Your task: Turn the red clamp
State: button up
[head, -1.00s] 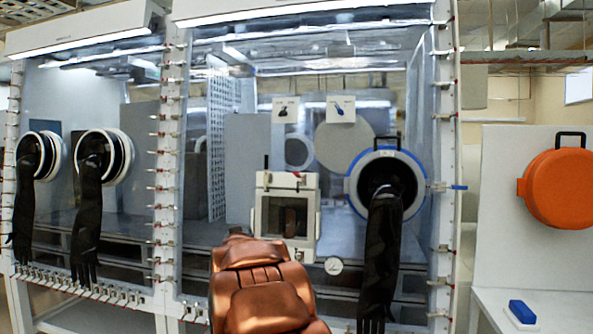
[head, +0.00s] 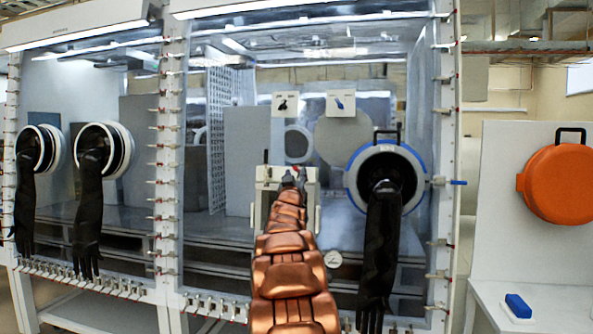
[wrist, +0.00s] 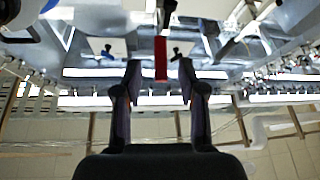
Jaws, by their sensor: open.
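The red clamp (wrist: 161,58) shows in the wrist view as a short upright red bar. It lies between the lines of my two fingertips, just beyond them. My gripper (wrist: 160,75) is open, with a dark finger on each side and a clear gap to the bar. In the head view my gripper (head: 293,178) is at the upper front of the small white box (head: 262,186) on the glovebox front. My arm hides most of that box and most of the clamp there. I cannot tell whether the fingers touch the clamp.
A blue-rimmed round port (head: 352,185) with a hanging black glove (head: 380,245) is close on the right. A small dark lever (head: 266,158) stands at the box's left top. A round gauge (head: 333,259) is below. An orange round cover (head: 557,185) hangs at far right.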

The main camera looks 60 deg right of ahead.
aim_at(296, 169)
jog(key=shift+p+x, duration=0.3)
jog(key=shift+x, duration=1.55)
jog(key=shift+c, duration=0.2)
grip_shut()
